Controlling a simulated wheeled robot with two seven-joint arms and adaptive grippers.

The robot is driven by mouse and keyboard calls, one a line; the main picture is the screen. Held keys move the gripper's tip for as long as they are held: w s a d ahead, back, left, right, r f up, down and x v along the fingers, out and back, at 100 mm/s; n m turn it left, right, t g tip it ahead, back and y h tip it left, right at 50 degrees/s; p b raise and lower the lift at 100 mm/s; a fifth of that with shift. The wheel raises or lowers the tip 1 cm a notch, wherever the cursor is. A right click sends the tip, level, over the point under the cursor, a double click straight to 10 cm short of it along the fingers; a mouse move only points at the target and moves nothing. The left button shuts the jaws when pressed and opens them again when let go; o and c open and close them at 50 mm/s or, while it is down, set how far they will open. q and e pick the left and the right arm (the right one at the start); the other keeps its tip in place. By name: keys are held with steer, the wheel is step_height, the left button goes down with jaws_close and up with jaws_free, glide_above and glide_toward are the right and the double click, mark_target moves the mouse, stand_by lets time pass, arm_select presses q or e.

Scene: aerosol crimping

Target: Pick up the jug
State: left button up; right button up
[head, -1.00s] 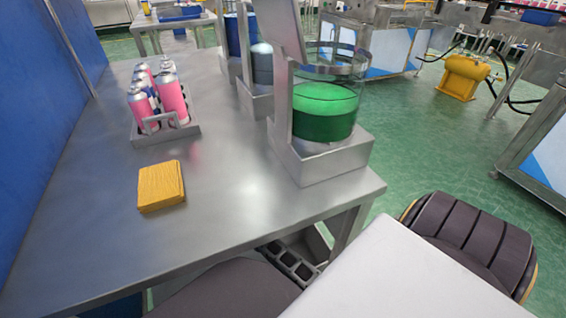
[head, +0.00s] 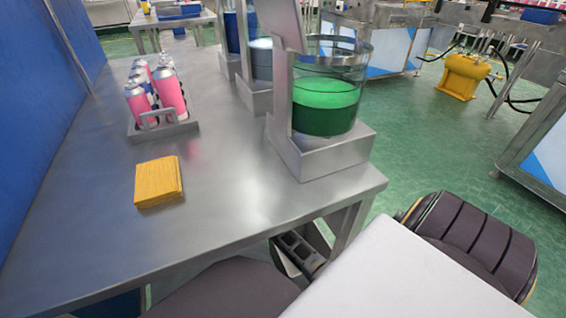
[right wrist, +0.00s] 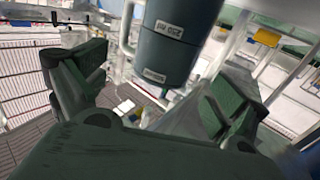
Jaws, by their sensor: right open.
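In the right wrist view, a dark grey-green cylindrical vessel (right wrist: 172,42) with white labels, one reading 250 ml, hangs into the picture from the top. It looks like the jug; a pale curved bar like a handle is at its left. My right gripper (right wrist: 166,68) is open, with one finger on each side of the vessel in the picture. No contact shows. In the head view, a clear round vessel (head: 325,108) with green liquid stands in a metal stand (head: 320,158) at the table's right edge. I cannot tell whether these are the same vessel. My left gripper is out of view.
On the steel table (head: 90,235) are a rack (head: 163,132) of pink cans and a yellow folded cloth (head: 159,182). More vessels in stands line the right edge behind the green one. A blue wall (head: 45,110) bounds the left. The table's front middle is clear.

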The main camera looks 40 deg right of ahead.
steer(key=shift+w+d, duration=0.45)
steer(key=shift+d, duration=0.15)
steer(key=shift+w+d, duration=0.1)
steer(key=shift+b+x, duration=0.55)
steer(key=shift+x, duration=0.4)
steer(key=shift+w+b+x, duration=0.2)
steer(key=shift+b+x, duration=0.2)
steer(key=shift+x, duration=1.05)
steer(key=shift+c, duration=1)
steer(key=c, duration=1.4)
